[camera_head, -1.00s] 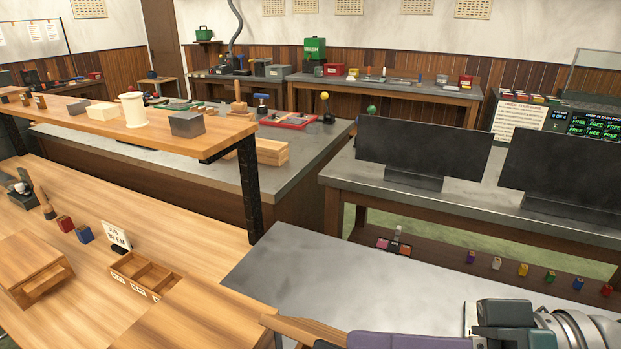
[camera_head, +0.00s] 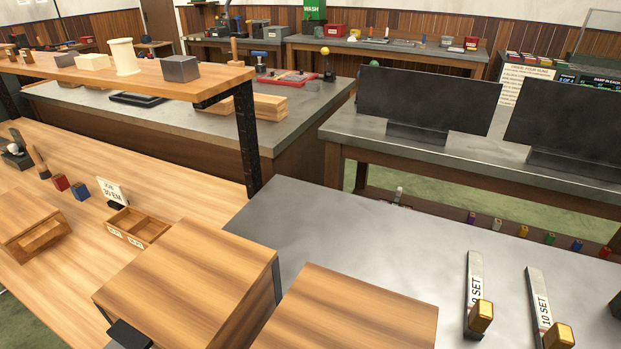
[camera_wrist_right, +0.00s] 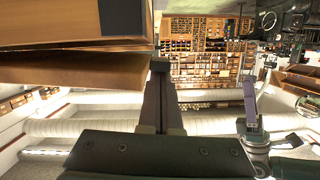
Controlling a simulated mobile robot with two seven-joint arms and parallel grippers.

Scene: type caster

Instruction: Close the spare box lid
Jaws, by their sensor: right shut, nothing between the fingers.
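Two large wooden box-like tops stand at the bottom of the head view: a left one (camera_head: 190,285) with a dark right edge, and a right one (camera_head: 350,315), cut off below. I cannot tell for sure which is the spare box or how its lid stands. In the right wrist view a wooden box (camera_wrist_right: 60,22) with a dark corner fills the upper left, with a slanted brown panel (camera_wrist_right: 80,70) under it in the picture. My right gripper (camera_wrist_right: 160,66) is shut and empty, its tips close beside the panel's end; contact is unclear. My left gripper is out of view.
A grey worktop (camera_head: 340,225) has free room behind the boxes. Two bars marked "10 SET" (camera_head: 474,275) (camera_head: 537,290) with brass blocks lie at its right. A small divided tray (camera_head: 138,226) and a small wooden box (camera_head: 30,215) are on the left bench.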

